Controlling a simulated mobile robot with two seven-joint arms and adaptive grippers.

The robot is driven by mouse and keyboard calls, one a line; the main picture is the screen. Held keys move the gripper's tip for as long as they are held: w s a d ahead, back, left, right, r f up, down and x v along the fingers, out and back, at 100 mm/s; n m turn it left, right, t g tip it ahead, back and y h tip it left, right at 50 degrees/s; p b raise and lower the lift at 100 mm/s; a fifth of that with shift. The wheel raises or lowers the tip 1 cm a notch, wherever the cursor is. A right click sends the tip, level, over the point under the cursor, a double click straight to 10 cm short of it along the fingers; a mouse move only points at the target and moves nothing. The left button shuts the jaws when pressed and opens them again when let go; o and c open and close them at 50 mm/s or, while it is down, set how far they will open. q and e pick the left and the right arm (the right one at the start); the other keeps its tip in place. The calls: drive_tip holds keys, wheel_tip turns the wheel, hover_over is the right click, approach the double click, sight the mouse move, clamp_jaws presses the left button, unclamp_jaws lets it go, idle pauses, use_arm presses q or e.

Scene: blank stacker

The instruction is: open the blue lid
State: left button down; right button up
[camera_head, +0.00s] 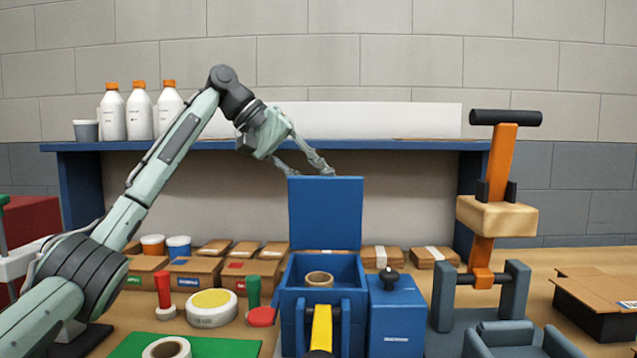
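The blue lid (326,213) stands upright at the back of the blue box (323,307), so the box is open. A tan ring-shaped roll (319,279) shows inside the box. My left gripper (308,172) is at the lid's top edge, with its two fingers spread apart and pointing down. The fingertips are at or just behind the edge; I cannot tell whether they touch it. Nothing shows between the fingers. My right gripper is not in view.
A yellow handle (321,328) stands in front of the box. A smaller blue box with a black knob (390,280) is beside it on the right. A press with an orange lever (498,160) stands further right. A blue shelf (400,145) runs behind, with white bottles (140,112).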

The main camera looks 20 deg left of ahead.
use_arm(q)
drive_tip(key=c, duration=1.3)
unclamp_jaws()
drive_tip(key=shift+c, duration=0.2)
drive_tip(key=v, duration=1.2)
